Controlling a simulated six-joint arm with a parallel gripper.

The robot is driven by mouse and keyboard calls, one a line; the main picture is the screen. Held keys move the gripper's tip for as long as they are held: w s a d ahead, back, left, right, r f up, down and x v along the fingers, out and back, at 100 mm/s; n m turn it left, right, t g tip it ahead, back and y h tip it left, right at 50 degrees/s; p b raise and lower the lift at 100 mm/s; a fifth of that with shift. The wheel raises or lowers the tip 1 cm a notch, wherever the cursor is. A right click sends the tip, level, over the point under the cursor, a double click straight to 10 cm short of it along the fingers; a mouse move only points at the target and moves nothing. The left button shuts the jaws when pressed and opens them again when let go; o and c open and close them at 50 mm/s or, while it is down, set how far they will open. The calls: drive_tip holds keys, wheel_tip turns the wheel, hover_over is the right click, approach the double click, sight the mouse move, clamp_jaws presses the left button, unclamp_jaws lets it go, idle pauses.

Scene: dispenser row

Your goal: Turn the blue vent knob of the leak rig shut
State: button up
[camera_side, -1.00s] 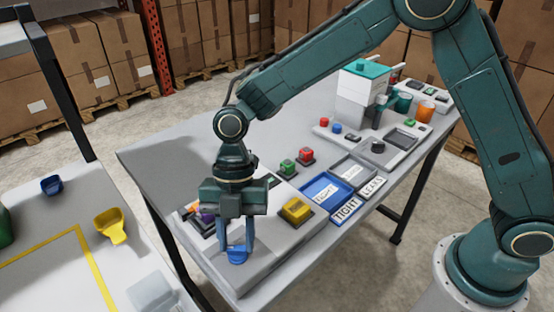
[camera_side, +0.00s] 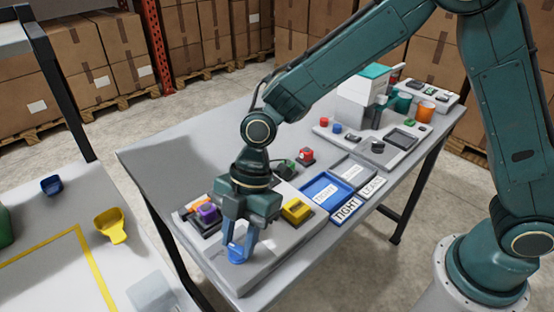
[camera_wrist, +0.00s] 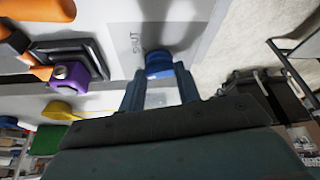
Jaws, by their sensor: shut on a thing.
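The blue vent knob (camera_side: 236,254) sits at the near end of the grey leak rig (camera_side: 262,262) on the table. It also shows in the wrist view (camera_wrist: 158,62), beside a plate lettered "SHUT" (camera_wrist: 136,38). My gripper (camera_side: 240,240) is tilted over the knob, its two blue-grey fingers shut on it. In the wrist view the fingers (camera_wrist: 159,78) reach the knob from either side. The exact setting of the knob is hard to read.
Blue TIGHT (camera_side: 318,205) and grey LEAKS trays lie to the right. A side table with a yellow scoop (camera_side: 110,225) stands at left.

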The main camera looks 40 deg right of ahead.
drive_tip(key=m+t, duration=0.1)
drive_tip(key=m, duration=0.3)
drive_tip(key=m+t, duration=0.1)
drive_tip(key=m, duration=0.1)
drive_tip(key=shift+s+m+t, duration=0.3)
drive_tip(key=shift+s, duration=0.05)
drive_tip(key=m+t, duration=0.1)
drive_tip(key=m, duration=0.1)
drive_tip(key=m+h, duration=0.1)
drive_tip(key=m, duration=0.2)
drive_tip(key=shift+s+a+t, duration=0.1)
drive_tip(key=shift+s+t, duration=0.05)
drive_tip(key=shift+t, duration=0.25)
drive_tip(key=shift+m, duration=0.3)
drive_tip(key=o, duration=1)
drive_tip(key=shift+r, duration=0.1)
drive_tip(key=shift+v, duration=6.8)
